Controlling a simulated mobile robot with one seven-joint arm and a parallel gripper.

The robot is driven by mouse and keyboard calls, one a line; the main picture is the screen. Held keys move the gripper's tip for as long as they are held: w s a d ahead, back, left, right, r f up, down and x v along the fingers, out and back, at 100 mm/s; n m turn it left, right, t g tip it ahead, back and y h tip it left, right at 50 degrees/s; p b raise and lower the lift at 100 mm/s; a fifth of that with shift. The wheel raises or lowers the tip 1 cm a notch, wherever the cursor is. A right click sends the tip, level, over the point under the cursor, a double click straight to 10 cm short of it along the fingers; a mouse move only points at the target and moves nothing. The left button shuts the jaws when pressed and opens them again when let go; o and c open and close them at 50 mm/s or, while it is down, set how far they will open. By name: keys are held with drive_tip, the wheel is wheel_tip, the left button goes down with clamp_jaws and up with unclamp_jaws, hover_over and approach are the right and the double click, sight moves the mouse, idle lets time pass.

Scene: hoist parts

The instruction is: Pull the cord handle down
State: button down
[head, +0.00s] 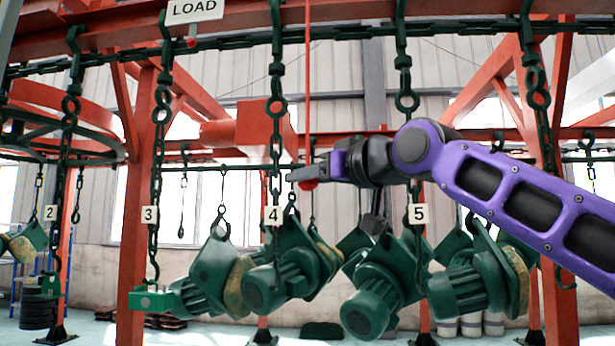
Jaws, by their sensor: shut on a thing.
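A thin red cord (308,80) hangs straight down from the top of the head view, to the right of the LOAD sign. Its red handle (308,186) is at the cord's lower end, and only its lower part shows below my fingers. My gripper (310,175) reaches in from the right on the purple arm and is shut on the cord handle. The fingers hide most of the handle.
Dark green chains with number tags hang from the red overhead rail (235,20). Green motor-like parts (375,300) hang close below and behind my gripper. Red posts (135,240) stand left and right.

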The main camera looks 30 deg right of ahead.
drive_tip(key=shift+f, duration=0.1)
drive_tip(key=shift+c, duration=2.2)
unclamp_jaws()
drive_tip(key=s+d+b, duration=0.1)
drive_tip(key=s+d, duration=0.2)
drive_tip(key=s, duration=1.4)
drive_tip(key=shift+d, duration=0.15)
